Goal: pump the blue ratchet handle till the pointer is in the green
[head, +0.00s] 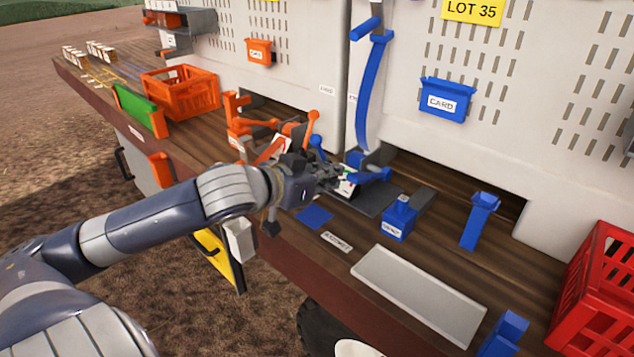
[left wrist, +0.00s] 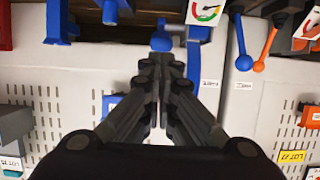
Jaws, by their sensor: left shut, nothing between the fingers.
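My left gripper (head: 345,178) is shut and empty over the blue side of the bench; its fingertips also show in the left wrist view (left wrist: 162,62). A blue handle (head: 370,176) with a round knob lies just beyond the fingertips. In the left wrist view the blue knob (left wrist: 162,40) is in line with the closed fingertips; I cannot tell whether they touch it. The white gauge (head: 347,187) is partly hidden by the gripper. Its dial (left wrist: 206,13) shows a coloured arc with green and red, cut by the frame edge; the pointer is too small to read.
A tall blue curved lever (head: 367,90) stands behind. A blue knobbed lever (left wrist: 243,60) and an orange one (left wrist: 262,62) are beside the gauge. A blue block (head: 399,219), a grey tray (head: 419,295) and a red crate (head: 599,290) are to the right; an orange crate (head: 181,92) is left.

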